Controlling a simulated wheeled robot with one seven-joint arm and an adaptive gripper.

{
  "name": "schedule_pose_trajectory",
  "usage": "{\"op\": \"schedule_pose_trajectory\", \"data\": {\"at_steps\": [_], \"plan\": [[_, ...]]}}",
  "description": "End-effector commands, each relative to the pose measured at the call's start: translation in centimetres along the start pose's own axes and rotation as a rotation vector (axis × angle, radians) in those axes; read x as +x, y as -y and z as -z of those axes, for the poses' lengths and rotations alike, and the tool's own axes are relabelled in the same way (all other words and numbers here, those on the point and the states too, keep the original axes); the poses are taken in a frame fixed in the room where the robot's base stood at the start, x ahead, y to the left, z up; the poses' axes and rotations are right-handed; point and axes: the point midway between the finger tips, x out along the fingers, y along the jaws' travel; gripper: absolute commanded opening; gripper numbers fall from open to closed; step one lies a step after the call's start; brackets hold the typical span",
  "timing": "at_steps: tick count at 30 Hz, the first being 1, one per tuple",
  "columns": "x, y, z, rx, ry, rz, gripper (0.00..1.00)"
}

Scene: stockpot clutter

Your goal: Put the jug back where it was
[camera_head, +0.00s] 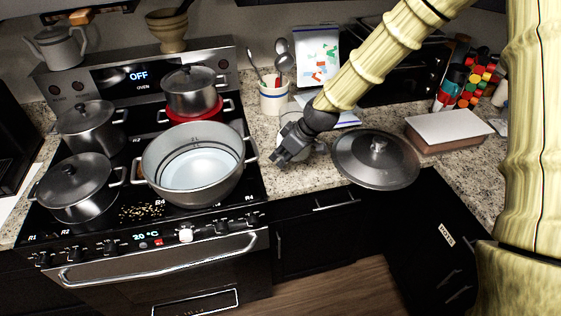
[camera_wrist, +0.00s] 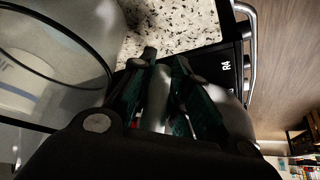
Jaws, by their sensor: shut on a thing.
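The jug (camera_wrist: 50,75) looks like clear glass with dark rings, and fills the left of the wrist view. In the head view the jug (camera_head: 319,147) shows only in part, mostly hidden behind my gripper (camera_head: 279,156), over the counter right of the stove. My gripper (camera_wrist: 165,60) is shut on a pale, see-through piece that appears to be the jug's handle. I cannot tell whether the jug's base touches the counter.
A large open pot (camera_head: 151,161) stands at the stove's front right, left of my gripper. Lidded pots (camera_head: 72,180) fill other burners. A big lid (camera_head: 351,166) lies right of the jug. A utensil crock (camera_head: 273,101) stands behind it. Bare counter (camera_head: 285,180) lies in front.

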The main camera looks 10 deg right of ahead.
Motion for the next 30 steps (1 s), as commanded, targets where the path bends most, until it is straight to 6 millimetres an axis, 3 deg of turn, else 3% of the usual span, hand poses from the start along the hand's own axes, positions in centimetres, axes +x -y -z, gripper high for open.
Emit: {"op": "schedule_pose_trajectory", "data": {"at_steps": [12, 27, 28, 30], "plan": [[2.5, 0.0, -1.5, 0.0, 0.0, 0.0, 0.0], [3.1, 0.0, -1.8, -0.001, 0.0, -0.001, 0.0], [3.0, 0.0, -1.8, 0.0, 0.0, 0.0, 0.23], [3.0, 0.0, -1.8, 0.0, 0.0, 0.0, 0.36]]}}
